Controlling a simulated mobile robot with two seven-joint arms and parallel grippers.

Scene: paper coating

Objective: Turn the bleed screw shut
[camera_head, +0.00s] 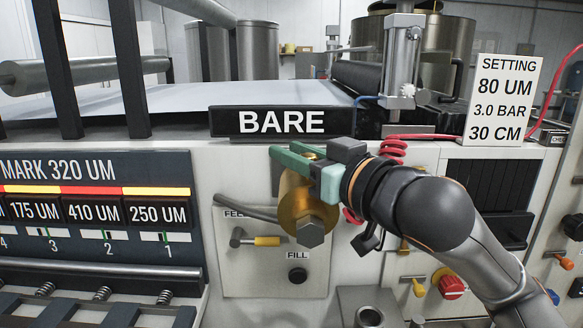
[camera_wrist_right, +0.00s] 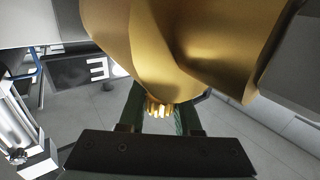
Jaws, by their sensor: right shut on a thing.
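The bleed screw is a small ribbed brass knob (camera_wrist_right: 160,108) between the green fingers in the right wrist view. A bit of brass also shows between the fingers in the head view (camera_head: 311,155). My right gripper (camera_head: 308,162) is shut on this knob, at the top of a rounded brass body (camera_head: 302,206). The brass body also fills the upper part of the right wrist view (camera_wrist_right: 185,45). The fingers hide much of the screw, so its turned position cannot be told. My left gripper is not in view.
A black BARE sign (camera_head: 282,121) stands just above the gripper. A grey pipe and a yellow-handled lever (camera_head: 262,241) lie left of the brass body, above a black FILL button (camera_head: 297,275).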

